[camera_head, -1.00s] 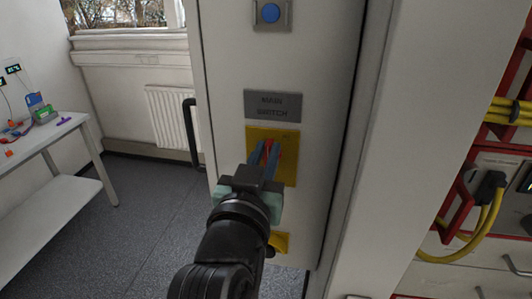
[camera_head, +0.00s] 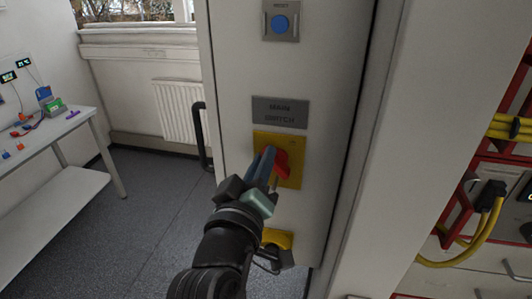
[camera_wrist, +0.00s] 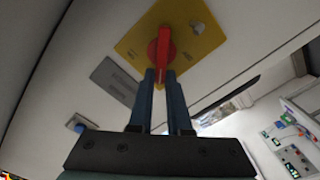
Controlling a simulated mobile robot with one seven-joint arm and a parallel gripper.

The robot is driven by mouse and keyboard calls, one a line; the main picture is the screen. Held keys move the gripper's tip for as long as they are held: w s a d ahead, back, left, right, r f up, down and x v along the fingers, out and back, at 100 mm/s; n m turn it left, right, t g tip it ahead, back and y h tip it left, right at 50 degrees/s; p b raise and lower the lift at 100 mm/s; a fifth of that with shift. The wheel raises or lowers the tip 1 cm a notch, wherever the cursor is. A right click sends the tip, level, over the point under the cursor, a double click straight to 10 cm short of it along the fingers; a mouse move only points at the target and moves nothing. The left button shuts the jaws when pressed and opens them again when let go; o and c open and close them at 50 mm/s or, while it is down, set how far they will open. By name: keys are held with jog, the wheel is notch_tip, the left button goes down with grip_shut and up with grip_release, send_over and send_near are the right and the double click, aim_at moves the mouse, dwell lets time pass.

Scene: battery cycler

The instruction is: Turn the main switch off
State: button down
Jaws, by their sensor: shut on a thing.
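The main switch is a red rotary handle (camera_head: 281,163) on a yellow plate (camera_head: 292,142), below a grey label reading MAIN SWITCH (camera_head: 280,112). My gripper (camera_head: 266,164) is at the handle, with its blue fingers reaching the plate from the lower left. In the wrist view the red handle (camera_wrist: 163,46) stands on its round red base, and its near end sits between the fingertips of my gripper (camera_wrist: 160,76). The fingers are shut on the handle. In the head view the fingers hide part of the handle.
A blue reset button (camera_head: 280,24) is above the label. A yellow part (camera_head: 277,238) sits on the panel below the switch. Yellow cables (camera_head: 485,235) and red frames are at right. A white table (camera_head: 50,140) stands left.

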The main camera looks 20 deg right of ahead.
jog(key=shift+w+a+f+n+p, duration=0.1)
jog(key=shift+f+n+p, duration=0.25)
jog(key=shift+n+p, duration=0.85)
jog(key=shift+w+a+f+n+p, duration=0.15)
jog(key=shift+f+n+p, duration=0.15)
jog(key=shift+n, duration=1.7)
jog(key=shift+s+a+f+n+p, duration=0.1)
jog(key=shift+f+n+p, duration=0.45)
jog(key=shift+n, duration=1.05)
jog(key=shift+r, duration=0.15)
jog(key=c, duration=0.9)
grip_release()
jog(key=shift+o, duration=0.2)
jog(key=b+v, duration=0.5)
jog(key=v, duration=0.8)
jog(key=shift+w, duration=0.1)
